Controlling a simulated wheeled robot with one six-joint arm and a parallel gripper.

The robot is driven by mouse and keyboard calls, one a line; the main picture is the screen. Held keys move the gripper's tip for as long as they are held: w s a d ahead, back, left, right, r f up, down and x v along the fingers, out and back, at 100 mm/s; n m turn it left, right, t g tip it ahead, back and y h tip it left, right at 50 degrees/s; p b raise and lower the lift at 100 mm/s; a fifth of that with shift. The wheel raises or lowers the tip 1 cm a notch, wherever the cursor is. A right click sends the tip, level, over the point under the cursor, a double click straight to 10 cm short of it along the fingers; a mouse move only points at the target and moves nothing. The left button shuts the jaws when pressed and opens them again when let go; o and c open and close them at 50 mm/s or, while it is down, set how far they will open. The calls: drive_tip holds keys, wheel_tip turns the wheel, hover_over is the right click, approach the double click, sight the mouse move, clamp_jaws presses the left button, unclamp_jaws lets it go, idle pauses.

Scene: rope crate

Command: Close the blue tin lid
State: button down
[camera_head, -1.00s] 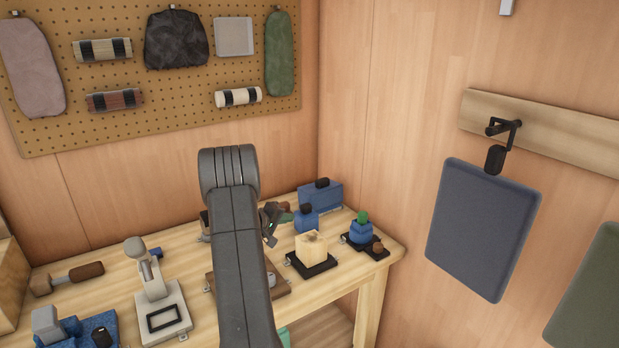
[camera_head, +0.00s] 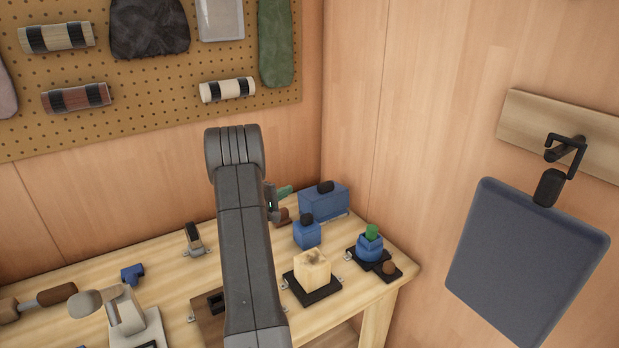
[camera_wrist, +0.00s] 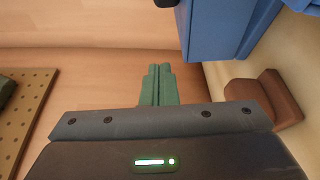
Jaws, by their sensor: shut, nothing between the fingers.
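A wide blue box with a black knob (camera_head: 323,203) stands at the back right of the workbench. A smaller blue cube with a black knob (camera_head: 307,235) stands in front of it. I cannot tell for sure which is the tin, or how its lid sits. A blue body also fills the upper right of the wrist view (camera_wrist: 215,30). My gripper (camera_head: 285,191) shows as green fingers just left of the wide blue box, apart from it in the picture. In the wrist view its fingers (camera_wrist: 158,85) are together and empty. My arm hides part of the bench.
A brown block (camera_wrist: 266,98) is right of my fingers in the wrist view. A pale wooden block (camera_head: 311,270) on a black base and a blue round pot (camera_head: 369,247) with a green top stand nearer the front. A pegboard (camera_head: 150,95) hangs behind.

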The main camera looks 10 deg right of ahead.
sight(311, 193)
drive_tip(key=shift+w+d+r, duration=0.15)
drive_tip(key=shift+w+d, duration=0.15)
drive_tip(key=shift+d, duration=0.2)
drive_tip(key=p+x, duration=0.3)
drive_tip(key=x, duration=0.5)
drive_tip(key=shift+w+d+r, duration=0.1)
drive_tip(key=shift+w+d, duration=0.05)
drive_tip(key=shift+d, duration=0.25)
drive_tip(key=s, duration=0.1)
drive_tip(key=s+p, duration=0.1)
drive_tip(key=s, duration=0.1)
drive_tip(key=shift+d+r, duration=0.25)
drive_tip(key=shift+d, duration=0.1)
drive_tip(key=shift+s+d+f, duration=0.1)
drive_tip(key=shift+s+d, duration=0.05)
drive_tip(key=shift+s, duration=0.2)
drive_tip(key=shift+f+b, duration=0.2)
drive_tip(key=shift+b, duration=0.35)
